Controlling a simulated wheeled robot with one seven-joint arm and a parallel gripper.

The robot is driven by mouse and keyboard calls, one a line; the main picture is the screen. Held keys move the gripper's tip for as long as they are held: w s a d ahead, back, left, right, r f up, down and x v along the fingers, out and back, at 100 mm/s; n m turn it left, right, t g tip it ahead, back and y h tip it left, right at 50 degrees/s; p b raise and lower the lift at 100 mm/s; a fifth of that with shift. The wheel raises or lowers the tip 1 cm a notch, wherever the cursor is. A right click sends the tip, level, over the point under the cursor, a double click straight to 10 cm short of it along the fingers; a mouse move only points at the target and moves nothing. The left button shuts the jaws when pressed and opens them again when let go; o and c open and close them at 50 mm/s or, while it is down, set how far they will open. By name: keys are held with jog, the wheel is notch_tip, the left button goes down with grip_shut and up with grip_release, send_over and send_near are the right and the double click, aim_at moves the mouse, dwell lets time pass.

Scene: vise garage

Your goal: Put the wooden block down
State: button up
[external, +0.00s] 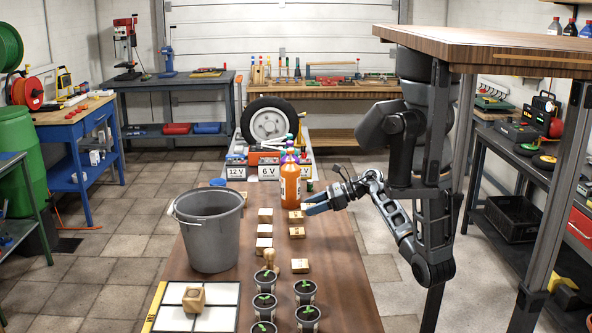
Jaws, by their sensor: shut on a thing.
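My gripper (312,207) reaches in from the right, low over the brown table, with blue fingers pointing left. It is shut on a small wooden block (295,217), which shows at the fingertips. From this view I cannot tell whether that block touches the table. Several similar pale blocks stand in two rows on the table, such as one at the left (265,215) and one nearer the camera (300,265). A larger wooden block (194,300) sits on a white panelled board (225,317) at the front left.
An orange bottle (290,186) stands just behind my gripper. A grey bucket (209,249) is on the table's left. Several seedling pots (306,291) fill the front, beside a wooden stamp-like piece (269,258). Boxes marked 12 V and 6 V (268,170) and a wheel (268,124) stand behind.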

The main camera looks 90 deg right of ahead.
send_over(288, 253)
notch_tip(288, 253, down, 7)
jog(key=shift+r+p, duration=0.15)
jog(key=shift+p, duration=0.3)
jog(key=shift+a+f, duration=0.1)
jog(key=shift+f, duration=1.95)
jog(key=shift+f, duration=0.15)
jog(key=o, duration=1)
